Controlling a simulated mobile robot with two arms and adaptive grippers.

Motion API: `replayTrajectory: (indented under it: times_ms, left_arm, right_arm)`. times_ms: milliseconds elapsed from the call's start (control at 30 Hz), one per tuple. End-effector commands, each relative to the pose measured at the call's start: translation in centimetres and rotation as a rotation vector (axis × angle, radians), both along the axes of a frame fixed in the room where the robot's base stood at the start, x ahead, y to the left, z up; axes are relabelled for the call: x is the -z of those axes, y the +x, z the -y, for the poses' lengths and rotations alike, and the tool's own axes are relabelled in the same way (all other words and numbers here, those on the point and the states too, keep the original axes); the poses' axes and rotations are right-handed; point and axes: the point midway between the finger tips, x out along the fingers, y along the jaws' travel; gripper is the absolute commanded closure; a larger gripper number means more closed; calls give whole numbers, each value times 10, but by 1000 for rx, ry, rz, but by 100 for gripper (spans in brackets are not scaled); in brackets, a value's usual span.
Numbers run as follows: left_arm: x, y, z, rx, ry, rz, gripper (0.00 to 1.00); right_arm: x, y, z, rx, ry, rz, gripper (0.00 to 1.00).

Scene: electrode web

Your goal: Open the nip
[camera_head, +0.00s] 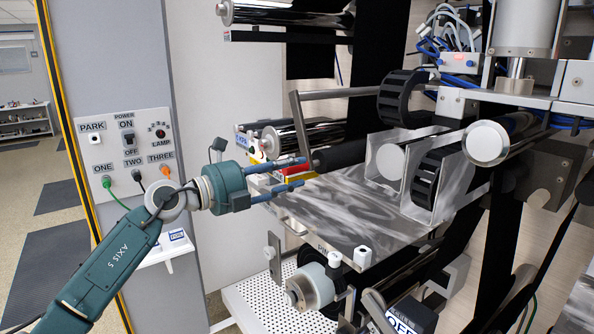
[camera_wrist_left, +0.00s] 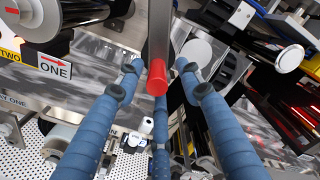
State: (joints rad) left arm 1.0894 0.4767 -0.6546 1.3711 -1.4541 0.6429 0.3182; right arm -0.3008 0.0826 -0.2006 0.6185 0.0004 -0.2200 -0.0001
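A bent metal lever (camera_head: 298,120) reaches forward from the machine in the head view and hangs down beside the rollers. In the left wrist view the metal bar (camera_wrist_left: 158,35) ends in a red tip (camera_wrist_left: 157,78). My left gripper (camera_head: 302,172) is at the lever's lower end, above the left side of the metal plate (camera_head: 350,205). In the left wrist view its blue fingers (camera_wrist_left: 160,75) are spread on both sides of the bar, with visible gaps, so it is open. I cannot tell how deep the bar sits between them. My right gripper is not in view.
A control panel (camera_head: 125,150) with a power switch and coloured plugs stands left. A chrome roller (camera_head: 310,135) and black wheels (camera_head: 403,98) are close behind and right of the left gripper. A perforated white base (camera_head: 262,306) lies below. A partly hidden label (camera_head: 403,322) is at bottom.

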Motion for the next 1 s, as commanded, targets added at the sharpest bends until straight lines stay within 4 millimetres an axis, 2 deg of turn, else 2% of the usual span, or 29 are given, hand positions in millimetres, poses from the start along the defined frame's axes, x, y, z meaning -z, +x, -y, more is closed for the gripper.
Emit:
replayTrajectory:
  times_ms: [200,433,600,900,1000]
  left_arm:
    - [2,-29,-40,-3,4,-1,63]
    - [1,-51,-69,1,4,-2,63]
    - [1,-58,-77,2,4,-2,63]
    - [1,-58,-77,2,1,-3,63]
    - [17,-51,-79,-5,-50,-45,63]
  right_arm:
    - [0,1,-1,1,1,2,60]
    - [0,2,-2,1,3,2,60]
    - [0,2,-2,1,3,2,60]
    - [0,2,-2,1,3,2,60]
    - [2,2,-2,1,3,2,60]
